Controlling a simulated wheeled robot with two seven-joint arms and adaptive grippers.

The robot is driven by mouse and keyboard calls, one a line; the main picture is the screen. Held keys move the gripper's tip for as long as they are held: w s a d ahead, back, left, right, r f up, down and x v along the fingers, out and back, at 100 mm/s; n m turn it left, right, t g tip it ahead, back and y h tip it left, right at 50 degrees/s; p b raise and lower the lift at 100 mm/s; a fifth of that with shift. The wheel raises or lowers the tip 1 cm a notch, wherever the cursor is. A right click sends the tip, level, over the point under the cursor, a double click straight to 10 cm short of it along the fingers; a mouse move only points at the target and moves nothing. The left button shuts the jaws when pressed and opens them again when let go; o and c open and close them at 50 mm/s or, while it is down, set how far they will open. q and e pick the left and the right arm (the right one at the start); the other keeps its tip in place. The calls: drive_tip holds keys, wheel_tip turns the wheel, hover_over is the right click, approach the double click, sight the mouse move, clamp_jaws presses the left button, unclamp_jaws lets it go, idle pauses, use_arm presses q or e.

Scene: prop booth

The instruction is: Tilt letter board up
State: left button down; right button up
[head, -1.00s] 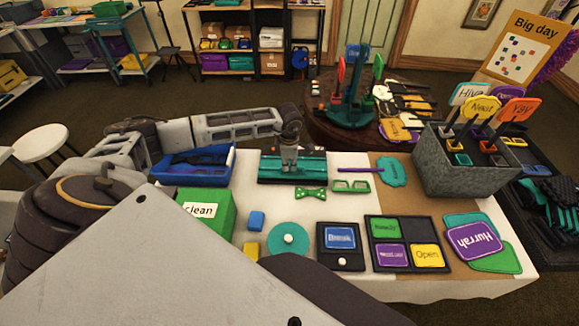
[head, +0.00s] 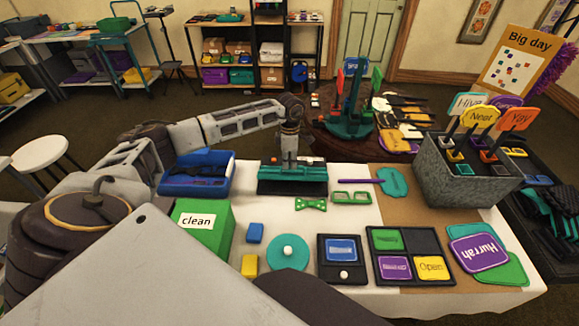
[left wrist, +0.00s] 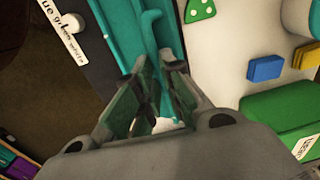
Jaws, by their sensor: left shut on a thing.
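The teal and dark letter board (head: 310,174) stands at the back middle of the white table, with a dark strip along its front. My left gripper (head: 289,160) reaches down onto it from above, at its middle. In the left wrist view my left gripper (left wrist: 160,70) is shut on the teal part of the board (left wrist: 133,20), between its two fingers. The exact contact is partly hidden by the fingers. The board's tilt is hard to judge. My right gripper is not in view.
A blue tray (head: 185,184) is left of the board, and a green box (head: 203,222) marked "clean" stands in front of it. A green bow tie (head: 311,204) and green glasses (head: 351,197) lie close in front. A grey bin (head: 460,178) of signs stands right.

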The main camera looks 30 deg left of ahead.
use_arm(q)
drive_tip(key=shift+w+a+f, duration=0.1)
drive_tip(key=shift+a, duration=0.05)
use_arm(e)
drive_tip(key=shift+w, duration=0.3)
use_arm(q)
drive_tip(key=c, duration=1.8)
unclamp_jaws()
drive_tip(key=shift+o, duration=1.4)
drive_tip(key=shift+w+f, duration=0.2)
drive_tip(key=shift+w, duration=0.05)
drive_tip(key=shift+s+r, duration=0.1)
drive_tip(key=shift+r, duration=0.25)
wheel_tip(320, 180, up, 11)
drive_tip(key=shift+w+a+r, duration=0.15)
drive_tip(key=shift+w+a, duration=0.1)
drive_tip(key=shift+w, duration=0.2)
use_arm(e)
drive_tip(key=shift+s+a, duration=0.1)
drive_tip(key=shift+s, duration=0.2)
use_arm(q)
drive_tip(key=shift+r, duration=0.1)
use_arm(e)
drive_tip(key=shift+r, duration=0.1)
